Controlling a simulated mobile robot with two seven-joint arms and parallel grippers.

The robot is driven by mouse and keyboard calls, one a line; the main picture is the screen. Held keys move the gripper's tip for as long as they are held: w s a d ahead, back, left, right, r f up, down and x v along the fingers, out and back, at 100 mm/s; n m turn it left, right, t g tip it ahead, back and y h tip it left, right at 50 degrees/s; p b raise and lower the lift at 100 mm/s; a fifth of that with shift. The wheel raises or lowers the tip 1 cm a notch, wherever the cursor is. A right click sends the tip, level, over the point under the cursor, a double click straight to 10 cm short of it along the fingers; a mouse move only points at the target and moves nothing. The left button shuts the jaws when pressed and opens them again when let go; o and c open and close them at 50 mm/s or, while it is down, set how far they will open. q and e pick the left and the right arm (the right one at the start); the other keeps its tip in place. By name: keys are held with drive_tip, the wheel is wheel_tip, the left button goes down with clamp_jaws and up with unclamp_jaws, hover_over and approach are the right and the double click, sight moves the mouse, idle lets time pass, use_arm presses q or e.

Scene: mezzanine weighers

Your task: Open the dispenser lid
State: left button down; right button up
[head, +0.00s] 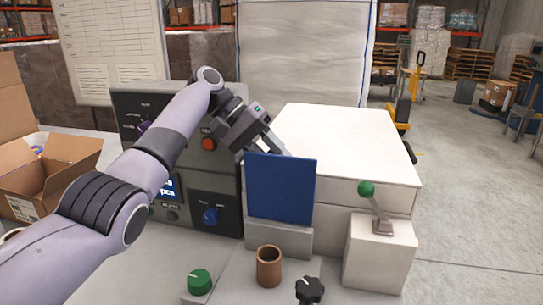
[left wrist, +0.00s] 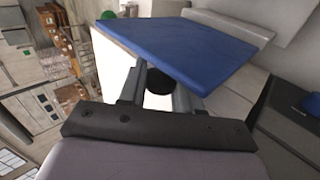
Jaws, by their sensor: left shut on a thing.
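The dispenser lid is a blue panel (head: 280,190) standing nearly upright above a small light-grey dispenser box (head: 278,239), its flat face toward the head camera. It also fills the upper middle of the left wrist view (left wrist: 185,48). My left gripper (head: 278,148) is behind the lid's top edge, its fingertips partly hidden by the panel. In the left wrist view the fingers (left wrist: 161,82) reach to the panel's other side, with a black round knob (left wrist: 159,84) between them. The gripper is shut on this knob. My right gripper is in neither view.
A dark control panel (head: 217,190) with knobs stands left of the lid. A large white-topped block (head: 345,140) is behind it. In front are a brown cup (head: 268,267), a green knob (head: 200,281) and a black knob (head: 310,290). A green-balled lever (head: 372,202) stands right.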

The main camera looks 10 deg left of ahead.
use_arm(q)
drive_tip(key=shift+w, duration=0.2)
idle(0.3)
drive_tip(key=c, duration=0.9)
unclamp_jaws()
drive_tip(key=shift+o, duration=0.2)
